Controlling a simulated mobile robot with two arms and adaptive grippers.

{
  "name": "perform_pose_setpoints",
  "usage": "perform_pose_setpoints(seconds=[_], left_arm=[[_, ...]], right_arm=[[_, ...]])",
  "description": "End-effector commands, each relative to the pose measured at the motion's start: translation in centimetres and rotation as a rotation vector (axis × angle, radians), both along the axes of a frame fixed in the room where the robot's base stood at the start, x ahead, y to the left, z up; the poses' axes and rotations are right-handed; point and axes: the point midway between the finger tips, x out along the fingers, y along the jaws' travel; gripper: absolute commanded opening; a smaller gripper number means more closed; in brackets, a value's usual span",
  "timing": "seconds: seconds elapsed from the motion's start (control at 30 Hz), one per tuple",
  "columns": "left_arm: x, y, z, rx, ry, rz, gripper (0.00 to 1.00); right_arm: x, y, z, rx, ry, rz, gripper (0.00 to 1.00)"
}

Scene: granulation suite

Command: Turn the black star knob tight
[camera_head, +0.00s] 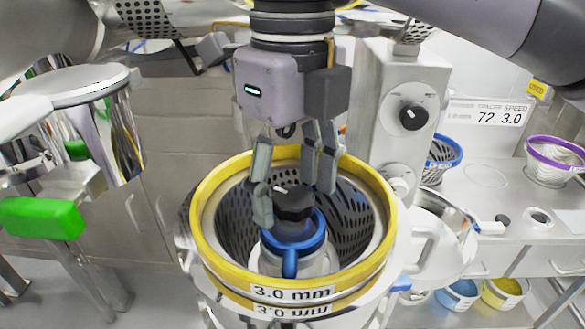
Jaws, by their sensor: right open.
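The black star knob (293,204) sits on top of a blue-collared hub (292,240) in the middle of a perforated screen basket with a yellow rim (205,240), labelled 3.0 mm. My right gripper (294,198) comes down from above with its fingers pointing down. It is open, with one finger at the knob's left side and the others to its upper right. I cannot tell whether any finger touches the knob. My left gripper is not in view.
A grey machine column with a black dial (412,115) stands right behind the basket. A steel counter on the right bears a purple-rimmed basket (557,150) and a blue-rimmed one (444,150). A green block (42,218) is at the left.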

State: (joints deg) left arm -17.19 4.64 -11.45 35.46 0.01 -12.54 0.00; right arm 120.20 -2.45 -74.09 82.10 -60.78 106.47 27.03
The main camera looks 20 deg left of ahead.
Motion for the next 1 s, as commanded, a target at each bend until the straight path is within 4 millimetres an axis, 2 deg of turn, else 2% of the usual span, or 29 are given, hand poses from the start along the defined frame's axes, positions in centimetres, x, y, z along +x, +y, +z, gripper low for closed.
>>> perform_pose_setpoints(seconds=[0.17, 0.4, 0.57, 0.8, 1.0], left_arm=[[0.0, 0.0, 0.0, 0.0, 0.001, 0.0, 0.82], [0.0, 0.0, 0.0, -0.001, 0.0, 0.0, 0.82], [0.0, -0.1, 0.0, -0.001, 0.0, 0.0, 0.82], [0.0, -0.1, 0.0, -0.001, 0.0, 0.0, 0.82], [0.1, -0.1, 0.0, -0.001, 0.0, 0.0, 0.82]], right_arm=[[0.0, 0.1, 1.7, 0.002, -0.002, -0.001, 0.58], [0.0, 0.1, 6.9, 0.003, -0.003, -0.002, 0.58], [0.0, 0.0, 9.8, 0.002, -0.005, -0.004, 0.58], [0.0, 0.0, 11.7, 0.0, -0.001, -0.002, 0.58], [0.0, 0.0, 12.0, 0.001, 0.0, -0.001, 0.58]])
